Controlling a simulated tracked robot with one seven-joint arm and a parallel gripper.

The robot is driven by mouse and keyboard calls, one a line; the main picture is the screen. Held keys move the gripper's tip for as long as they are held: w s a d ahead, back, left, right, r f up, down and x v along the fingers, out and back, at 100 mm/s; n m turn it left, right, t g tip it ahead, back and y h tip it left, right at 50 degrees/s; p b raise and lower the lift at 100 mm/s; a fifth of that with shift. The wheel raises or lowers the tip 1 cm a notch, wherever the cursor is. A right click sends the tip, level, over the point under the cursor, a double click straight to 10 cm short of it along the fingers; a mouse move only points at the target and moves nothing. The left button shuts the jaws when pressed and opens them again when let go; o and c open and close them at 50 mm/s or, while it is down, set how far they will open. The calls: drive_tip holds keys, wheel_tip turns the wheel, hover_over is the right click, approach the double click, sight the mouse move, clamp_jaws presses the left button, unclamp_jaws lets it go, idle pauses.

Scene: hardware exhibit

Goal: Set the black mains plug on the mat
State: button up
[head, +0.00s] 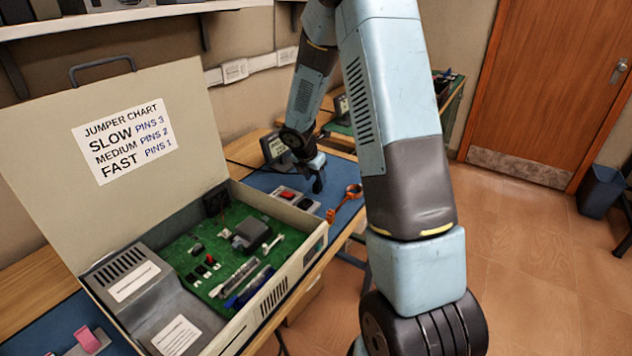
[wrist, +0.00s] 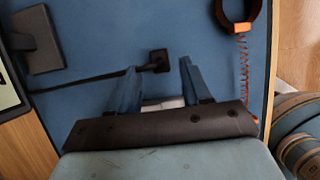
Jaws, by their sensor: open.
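The black mains plug (wrist: 159,59) lies on the blue mat (wrist: 100,60) in the wrist view, with its black cable running off to the left. My gripper (wrist: 157,66) is open and empty, its two blue fingers spread with the plug just beyond and between their tips. I cannot tell how high the fingers are above the mat. In the head view my gripper (head: 318,180) is over the blue mat (head: 260,180) behind the open case. I cannot make out the plug there.
An open case (head: 305,262) with a green circuit board stands in front. An orange wrist strap (head: 352,191) with a coiled cord (wrist: 243,70) lies to the right. A dark device (wrist: 38,40) stands at left.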

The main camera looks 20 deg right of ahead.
drive_tip(key=s+a+r+m, duration=0.1)
drive_tip(key=s+r+m, duration=0.25)
drive_tip(key=r, duration=0.55)
drive_tip(key=s+a+r+m, duration=0.25)
drive_tip(key=s+r, duration=0.25)
drive_tip(key=r, duration=0.4)
drive_tip(key=s+a+r+m+t+y, duration=0.1)
drive_tip(key=s+r+m, duration=0.3)
drive_tip(key=s+m, duration=0.2)
drive_tip(key=s+r+m+t+y, duration=0.1)
drive_tip(key=s+r+m, duration=0.3)
drive_tip(key=s, duration=0.7)
drive_tip(key=s+a+r+m+t+y, duration=0.1)
drive_tip(key=s+r+m, duration=0.3)
drive_tip(key=s+m, duration=0.5)
drive_tip(key=shift+s+a+y, duration=0.2)
drive_tip(key=shift+a+y, duration=0.1)
